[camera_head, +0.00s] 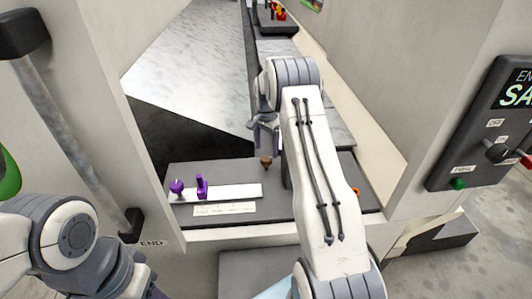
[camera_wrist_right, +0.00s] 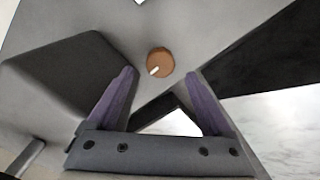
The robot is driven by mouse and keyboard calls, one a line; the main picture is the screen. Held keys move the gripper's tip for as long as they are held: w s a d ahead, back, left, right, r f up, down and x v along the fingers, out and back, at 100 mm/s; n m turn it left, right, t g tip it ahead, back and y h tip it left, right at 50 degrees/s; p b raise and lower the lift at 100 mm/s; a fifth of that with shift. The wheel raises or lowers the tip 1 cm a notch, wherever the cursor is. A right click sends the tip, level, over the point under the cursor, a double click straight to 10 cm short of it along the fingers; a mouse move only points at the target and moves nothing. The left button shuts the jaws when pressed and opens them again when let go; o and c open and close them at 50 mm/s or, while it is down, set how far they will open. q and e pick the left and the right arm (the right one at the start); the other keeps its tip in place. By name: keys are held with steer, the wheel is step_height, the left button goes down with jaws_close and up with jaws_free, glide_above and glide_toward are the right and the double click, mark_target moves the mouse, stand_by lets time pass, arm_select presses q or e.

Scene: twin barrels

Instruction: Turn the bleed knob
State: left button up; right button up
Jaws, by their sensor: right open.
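A small brown-orange round knob (camera_head: 266,161) stands on the dark grey panel inside the machine bay. In the right wrist view the knob (camera_wrist_right: 160,62) has a white mark on its face and shows between and just beyond my two fingertips. I take it for the bleed knob; no label on it is readable. My right gripper (camera_head: 262,136) is open and empty, close above the knob and apart from it as far as I can tell; its purple fingers (camera_wrist_right: 161,76) spread on either side. My left gripper (camera_head: 148,283) is only partly in view at the bottom left, its jaws cut off.
A purple round knob (camera_head: 177,187) and a purple lever (camera_head: 201,186) stand left on the panel by a white strip (camera_head: 235,192). An orange part (camera_head: 356,190) shows right of my arm. A control box (camera_head: 487,140) is on the right wall. Side walls bound the bay.

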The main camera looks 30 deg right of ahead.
mark_target(266, 158)
steer(key=shift+f+p, duration=0.55)
steer(key=shift+f, duration=1.6)
jaws_close()
steer(key=n+b, duration=0.2)
steer(key=n, duration=0.1)
steer(key=shift+n, duration=0.4)
steer(key=n+b, duration=0.1)
steer(key=n, duration=0.3)
steer(key=shift+n+b, duration=0.3)
steer(key=shift+b, duration=0.05)
steer(key=n+b, duration=0.1)
steer(key=n, duration=0.3)
steer(key=shift+w+r, duration=0.1)
steer(key=shift+n, duration=2.8)
